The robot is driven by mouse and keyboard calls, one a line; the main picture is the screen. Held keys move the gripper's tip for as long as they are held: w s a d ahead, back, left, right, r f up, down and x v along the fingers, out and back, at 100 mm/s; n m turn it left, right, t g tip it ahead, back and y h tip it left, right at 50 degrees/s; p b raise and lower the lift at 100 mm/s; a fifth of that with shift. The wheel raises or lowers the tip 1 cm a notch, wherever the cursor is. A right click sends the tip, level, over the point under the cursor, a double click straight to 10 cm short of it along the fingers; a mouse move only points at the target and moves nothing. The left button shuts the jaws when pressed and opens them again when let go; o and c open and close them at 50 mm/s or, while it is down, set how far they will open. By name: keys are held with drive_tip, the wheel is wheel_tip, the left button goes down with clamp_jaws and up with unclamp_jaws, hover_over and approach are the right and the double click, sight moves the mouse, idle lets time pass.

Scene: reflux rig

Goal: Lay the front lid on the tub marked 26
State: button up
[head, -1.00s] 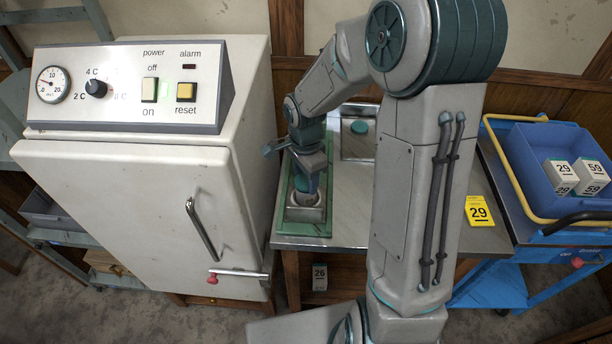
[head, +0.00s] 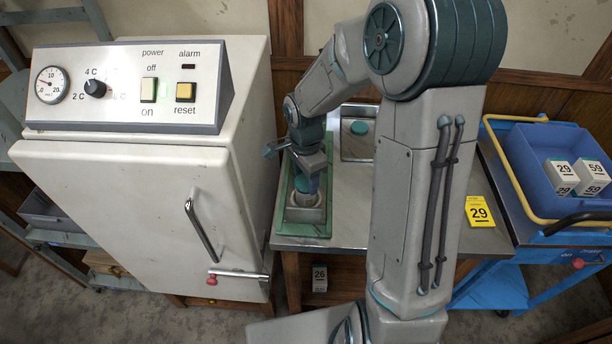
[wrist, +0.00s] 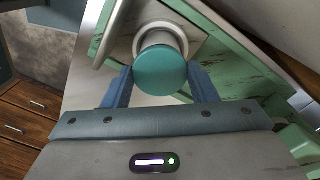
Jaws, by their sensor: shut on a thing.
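The front lid (head: 304,214) is a grey metal plate at the front of a long green frame (head: 318,230) on the steel-topped table. My gripper (head: 307,186) points down over it, its fingers either side of the round teal knob (wrist: 160,70), shut on it. The knob has a pale collar below it in the wrist view. My gripper hides part of the lid, and I cannot tell whether the lid is lifted. A small white label or block marked 26 (head: 319,278) shows below the table's front edge; I cannot make out a tub with it.
A white cabinet (head: 120,210) stands close at left. A blue cart (head: 510,150) with marked white blocks stands at right.

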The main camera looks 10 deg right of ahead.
drive_tip(key=shift+f+b, duration=0.4)
drive_tip(key=shift+b, duration=0.3)
idle(0.8)
idle(0.3)
drive_tip(key=o, duration=1.4)
drive_tip(key=shift+r, duration=0.1)
drive_tip(key=shift+r+p, duration=2.6)
drive_tip(key=shift+r, duration=1.3)
drive_tip(key=shift+r, duration=0.15)
